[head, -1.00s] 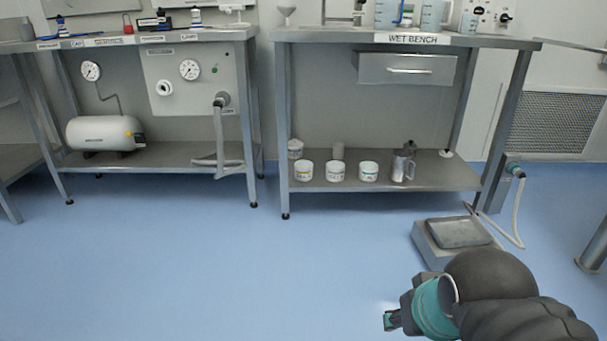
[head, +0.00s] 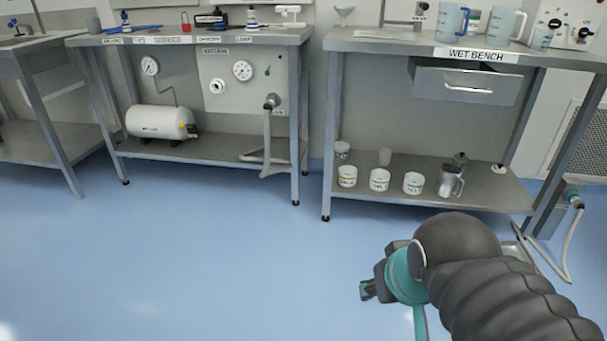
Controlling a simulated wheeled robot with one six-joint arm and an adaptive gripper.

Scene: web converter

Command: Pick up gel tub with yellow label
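Several white tubs stand upright on the lower shelf under the wet bench in the head view. The leftmost tub of the front row (head: 347,177) shows a yellowish label, small at this distance. Beside it stand a middle tub (head: 379,180) and a right tub with a greenish label (head: 413,183). My gripper (head: 366,290) is at the lower right of the picture, over the floor and well apart from the shelf. Its fingers are small and seen from behind, so I cannot tell whether they are open.
The wet bench's front leg (head: 327,150) is just left of the tubs. A hose (head: 566,245) hangs at right. The blue floor (head: 200,240) ahead is clear.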

